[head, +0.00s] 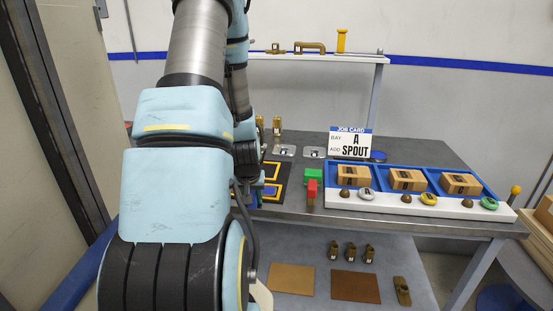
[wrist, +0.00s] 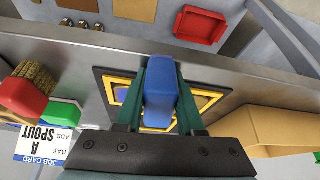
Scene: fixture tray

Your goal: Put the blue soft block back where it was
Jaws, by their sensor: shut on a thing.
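The blue soft block (wrist: 160,98) is between the green fingers of my gripper (wrist: 163,72) in the wrist view. The fingers are shut on its two sides. Behind it is a black mat with yellow square outlines (wrist: 207,98), partly hidden by the block and fingers. A small blue patch (wrist: 121,94) shows inside an outline left of the fingers; I cannot tell what it is. In the head view my arm hides much of the mat (head: 283,166) and the gripper. The gap between block and mat cannot be judged.
Red (head: 312,187) and green (head: 314,175) blocks stand beside the mat, near the job card (head: 351,144). A blue-and-white tray (head: 420,207) with several boxes is to the right. A red bin (wrist: 200,25) lies beyond the table's edge in the wrist view.

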